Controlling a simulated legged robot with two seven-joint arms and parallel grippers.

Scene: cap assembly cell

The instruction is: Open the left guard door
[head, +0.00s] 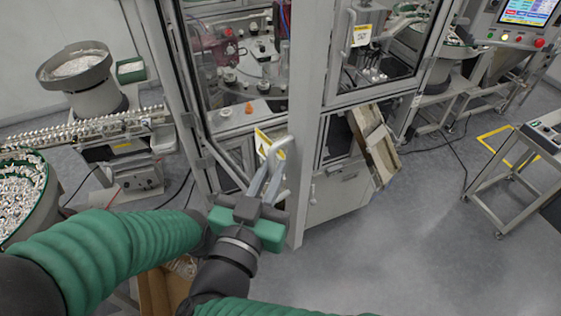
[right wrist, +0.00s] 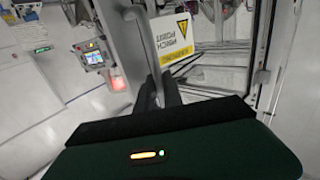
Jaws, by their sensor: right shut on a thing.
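The left guard door (head: 250,127) is a grey-framed clear panel on the front of the machine, left of the wide grey post. Its pale bar handle (head: 284,144) is at its lower right, beside a yellow warning label (head: 262,141). My right gripper (head: 271,166) is shut on this handle. In the right wrist view the handle (right wrist: 146,45) runs up from between the dark fingers (right wrist: 167,92), with the label (right wrist: 172,38) just right of it. I cannot tell whether the door is ajar. My left gripper is out of view.
The right guard door's handle (head: 349,28) is right of the post. A tilted tan chute (head: 374,145) juts out below it. A bowl feeder (head: 78,68) and a green-rimmed bin of parts (head: 22,192) stand left.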

